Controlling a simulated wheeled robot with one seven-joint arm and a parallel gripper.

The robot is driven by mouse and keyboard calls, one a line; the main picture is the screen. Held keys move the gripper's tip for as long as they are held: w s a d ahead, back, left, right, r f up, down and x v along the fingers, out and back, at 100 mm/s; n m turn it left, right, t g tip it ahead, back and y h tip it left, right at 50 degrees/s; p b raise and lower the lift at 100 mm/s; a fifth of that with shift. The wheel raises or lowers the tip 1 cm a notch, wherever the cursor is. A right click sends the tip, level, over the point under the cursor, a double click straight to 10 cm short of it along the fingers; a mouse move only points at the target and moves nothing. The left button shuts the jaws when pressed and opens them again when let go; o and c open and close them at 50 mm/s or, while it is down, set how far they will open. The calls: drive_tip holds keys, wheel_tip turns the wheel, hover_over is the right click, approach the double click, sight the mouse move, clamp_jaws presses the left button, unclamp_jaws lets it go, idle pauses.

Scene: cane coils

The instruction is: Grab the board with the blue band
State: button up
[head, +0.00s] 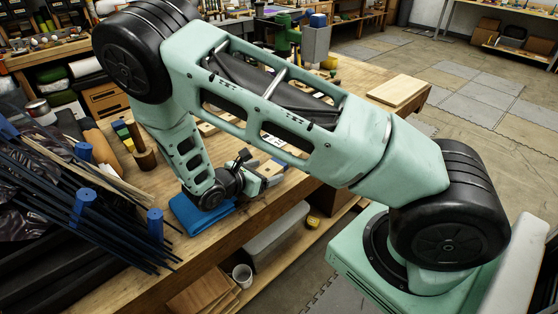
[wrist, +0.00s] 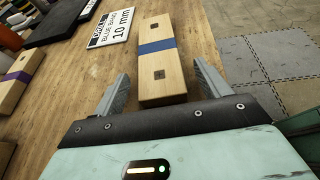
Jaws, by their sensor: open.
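The board with the blue band (wrist: 161,80) is a pale wooden bar lying on the workbench in the wrist view. The blue band (wrist: 157,47) crosses its middle, with a small dark square mark on either side. My gripper (wrist: 160,70) is open, with one finger on each side of the board's near end. Gaps show between the fingers and the board, and nothing is held. In the head view my gripper (head: 266,174) is low over the bench, and my arm hides much of the area around it.
A board with a purple band (wrist: 19,76) lies further left. A dark flat object (wrist: 60,20) is behind it. The bench's right edge is close to the board, with tiled floor (wrist: 275,65) beyond.

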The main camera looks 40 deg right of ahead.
drive_tip(key=shift+x, duration=0.95)
drive_tip(key=shift+c, duration=0.2)
drive_tip(key=c, duration=1)
drive_tip(key=shift+c, duration=0.2)
